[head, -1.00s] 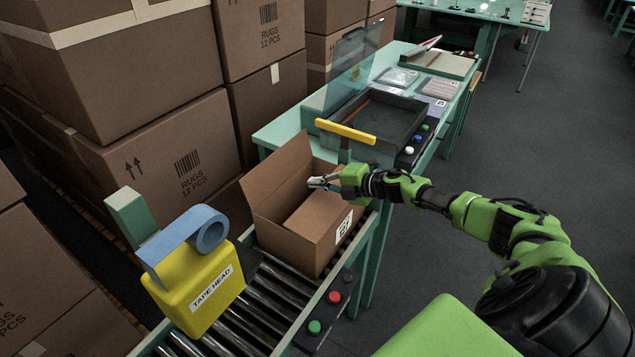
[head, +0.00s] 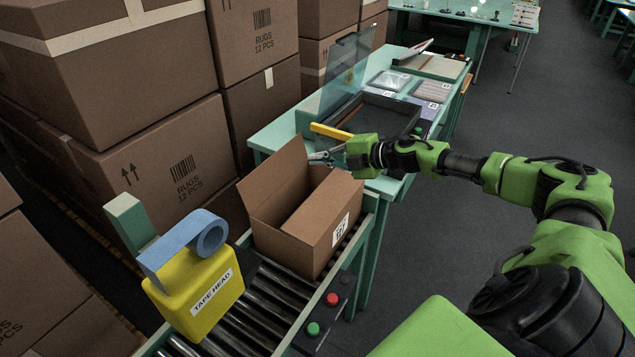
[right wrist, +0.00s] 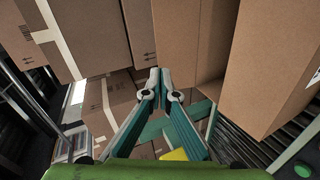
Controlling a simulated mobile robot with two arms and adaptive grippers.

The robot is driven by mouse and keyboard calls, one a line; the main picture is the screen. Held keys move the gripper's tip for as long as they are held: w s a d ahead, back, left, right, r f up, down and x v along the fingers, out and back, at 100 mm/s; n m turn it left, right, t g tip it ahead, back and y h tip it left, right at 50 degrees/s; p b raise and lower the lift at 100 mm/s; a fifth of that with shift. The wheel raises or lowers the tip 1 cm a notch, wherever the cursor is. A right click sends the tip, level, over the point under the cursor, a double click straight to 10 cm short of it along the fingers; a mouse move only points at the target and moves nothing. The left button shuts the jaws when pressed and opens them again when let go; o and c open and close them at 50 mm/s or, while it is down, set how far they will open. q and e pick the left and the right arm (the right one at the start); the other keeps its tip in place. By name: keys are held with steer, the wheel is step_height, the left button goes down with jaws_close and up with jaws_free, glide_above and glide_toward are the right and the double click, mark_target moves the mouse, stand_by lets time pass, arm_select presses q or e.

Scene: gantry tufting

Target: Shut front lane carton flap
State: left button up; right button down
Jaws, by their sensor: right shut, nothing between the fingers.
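The open-topped brown carton (head: 302,253) stands on the roller conveyor, with a printed label on its right side. Its left flap (head: 272,184) stands up and leans outward. A second brown panel (head: 322,205) slants over the right part of the opening, with a dark gap between the two. My right gripper (head: 313,156) is shut and empty at the carton's far end, close to the upper edges of the panels; touching cannot be told. In the right wrist view its fingertips (right wrist: 160,79) are together, with carton panels (right wrist: 270,65) close on the right. My left gripper is out of view.
The yellow tape head (head: 198,290) with its blue roll stands at the carton's near left. A yellow bar (head: 331,131) and dark tray lie beyond the gripper on the green bench. Stacked rug boxes (head: 165,150) fill the left. The floor at right is clear.

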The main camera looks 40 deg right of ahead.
mark_target(319, 201)
steer(key=s+d+f+m+t+b, duration=0.35)
steer(key=s+f+m+b, duration=0.45)
steer(key=m, duration=0.8)
steer(key=w+b, duration=0.2)
steer(key=b, duration=0.1)
steer(key=w+a+f+b, duration=0.1)
steer(key=b, duration=0.1)
steer(key=shift+w+a+f+g+y, duration=0.1)
steer(key=shift+w+g+y, duration=0.05)
steer(key=shift+g+y, duration=0.2)
steer(key=shift+w+a, duration=0.1)
steer(key=shift+w, duration=0.1)
steer(key=shift+b+x, duration=0.8)
steer(key=shift+x, duration=1.3)
steer(key=f, duration=0.2)
steer(key=f+p, duration=0.1)
steer(key=shift+w+f, duration=0.25)
steer(key=shift+f, duration=0.15)
steer(key=shift+a, duration=0.1)
